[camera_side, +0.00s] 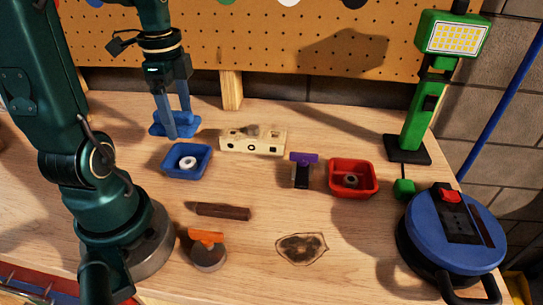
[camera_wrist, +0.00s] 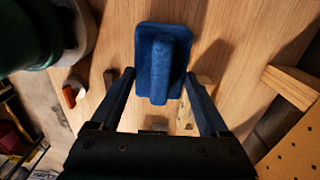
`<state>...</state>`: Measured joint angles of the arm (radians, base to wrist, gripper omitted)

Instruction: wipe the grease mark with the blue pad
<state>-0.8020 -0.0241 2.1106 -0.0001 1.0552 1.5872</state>
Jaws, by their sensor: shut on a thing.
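The blue pad (camera_side: 160,129), a flat block with an upright handle, is at the back left of the wooden bench in the side view. My gripper (camera_side: 177,112) points down over it and is shut on its handle. In the wrist view the pad (camera_wrist: 144,40) lies between and beyond the fingertips of my gripper (camera_wrist: 160,76). I cannot tell whether the pad touches the bench. The grease mark (camera_side: 302,248) is a dark-edged brown patch at the front middle of the bench, uncovered and apart from the pad.
An orange-handled disc (camera_side: 207,252) is left of the mark. A red tray (camera_side: 370,190) and blue reel (camera_side: 470,255) stand right.

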